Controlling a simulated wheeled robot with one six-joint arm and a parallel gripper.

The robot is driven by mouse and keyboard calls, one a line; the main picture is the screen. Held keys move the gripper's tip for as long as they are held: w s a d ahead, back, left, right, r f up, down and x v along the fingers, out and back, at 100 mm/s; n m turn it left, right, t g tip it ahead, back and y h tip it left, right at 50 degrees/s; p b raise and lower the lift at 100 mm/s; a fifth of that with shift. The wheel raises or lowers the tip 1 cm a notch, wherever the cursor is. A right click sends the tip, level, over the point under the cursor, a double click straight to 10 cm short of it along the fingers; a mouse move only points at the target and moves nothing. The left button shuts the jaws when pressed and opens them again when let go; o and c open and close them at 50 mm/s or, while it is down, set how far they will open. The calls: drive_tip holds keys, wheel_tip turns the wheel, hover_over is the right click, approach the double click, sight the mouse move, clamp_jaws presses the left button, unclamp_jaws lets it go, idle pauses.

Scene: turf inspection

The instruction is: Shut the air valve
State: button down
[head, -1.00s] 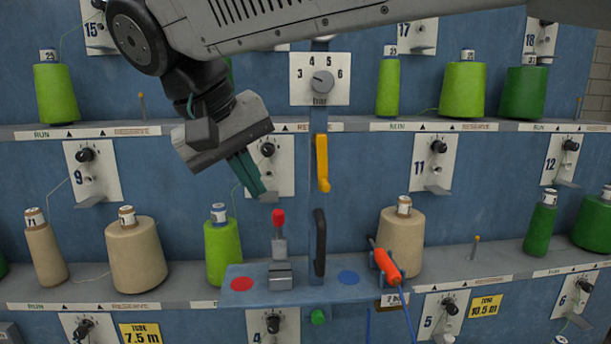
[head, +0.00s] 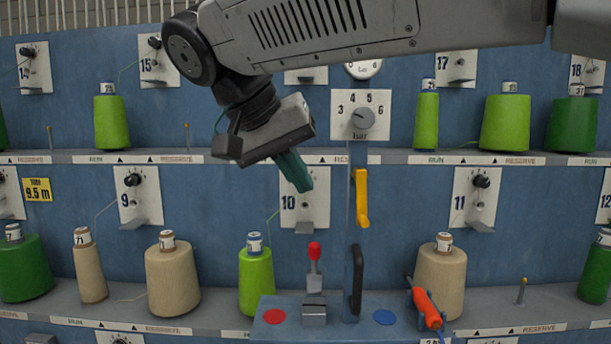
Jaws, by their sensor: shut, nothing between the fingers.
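A yellow lever handle (head: 361,198), which looks like the air valve, hangs vertically along a narrow blue upright in the head view. Above it is a white plate with a bar dial (head: 362,117), its knob pointing toward the left. A round gauge (head: 363,68) is at the top, partly hidden by my arm. My gripper (head: 296,172) is shut and empty, its teal fingers pointing down and right. In the picture it is left of the yellow handle and apart from it, in front of the number 10 plate.
Below is a blue box with a red-knobbed lever (head: 314,268), a black handle (head: 354,280), red and blue discs, and an orange tool (head: 427,308) at its right. Yarn cones, such as a lime one (head: 256,281) and a beige one (head: 441,276), stand along the shelves.

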sight(363, 201)
drive_tip(key=w+d+f, duration=0.2)
drive_tip(key=d+f, duration=0.4)
drive_tip(key=d, duration=0.1)
drive_tip(key=shift+w, duration=0.3)
drive_tip(key=shift+d+f, duration=0.1)
drive_tip(key=shift+d, duration=0.1)
